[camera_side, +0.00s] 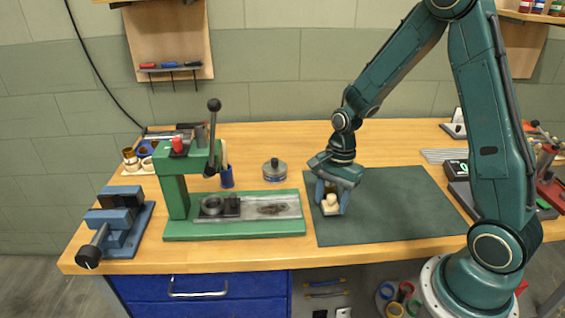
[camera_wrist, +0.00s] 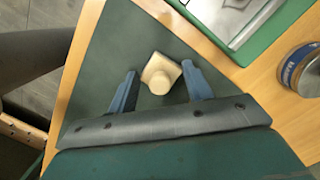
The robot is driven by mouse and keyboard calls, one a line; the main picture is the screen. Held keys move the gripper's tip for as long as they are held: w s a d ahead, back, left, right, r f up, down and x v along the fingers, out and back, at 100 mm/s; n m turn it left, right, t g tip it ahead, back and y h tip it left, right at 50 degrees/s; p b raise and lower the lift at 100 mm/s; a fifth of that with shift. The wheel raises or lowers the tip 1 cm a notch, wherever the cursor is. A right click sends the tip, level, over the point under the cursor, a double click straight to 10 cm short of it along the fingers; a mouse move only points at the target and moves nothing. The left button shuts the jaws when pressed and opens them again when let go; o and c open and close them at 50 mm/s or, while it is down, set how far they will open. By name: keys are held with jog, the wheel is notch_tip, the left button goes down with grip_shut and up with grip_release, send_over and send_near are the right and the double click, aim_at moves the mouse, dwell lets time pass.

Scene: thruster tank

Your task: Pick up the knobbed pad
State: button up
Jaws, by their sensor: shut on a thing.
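The knobbed pad (camera_side: 330,204) is a small cream block with a round knob on top. It is at the left part of the dark green mat (camera_side: 400,205) in the side view. It also shows in the wrist view (camera_wrist: 160,74), between the two blue fingers. My gripper (camera_side: 331,205) points down with a finger on either side of the pad and is shut on it. In the wrist view my gripper (camera_wrist: 160,88) shows a gap on the left of the pad, while the right finger is close to it. I cannot tell whether the pad touches the mat.
A green press (camera_side: 235,228) stands left of the mat, with a raised lever. A round tin (camera_side: 274,171) sits behind it. A blue vise (camera_side: 120,220) is at the far left. The mat's right part is clear. Tools and boxes (camera_side: 458,170) lie on the right.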

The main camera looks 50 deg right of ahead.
aim_at(332, 196)
notch_tip(332, 196, up, 19)
jog(key=shift+f, duration=0.2)
dwell(0.3)
dwell(0.4)
jog(key=o, duration=0.3)
jog(key=shift+c, duration=1.1)
jog(key=w+a+f+n+g, duration=0.1)
jog(key=w+a+f+n, duration=0.8)
jog(key=w+a, duration=0.3)
jog(key=shift+w+f, duration=0.65)
jog(key=shift+w, duration=0.25)
jog(key=shift+a+f, duration=0.1)
jog(key=shift+f, duration=0.05)
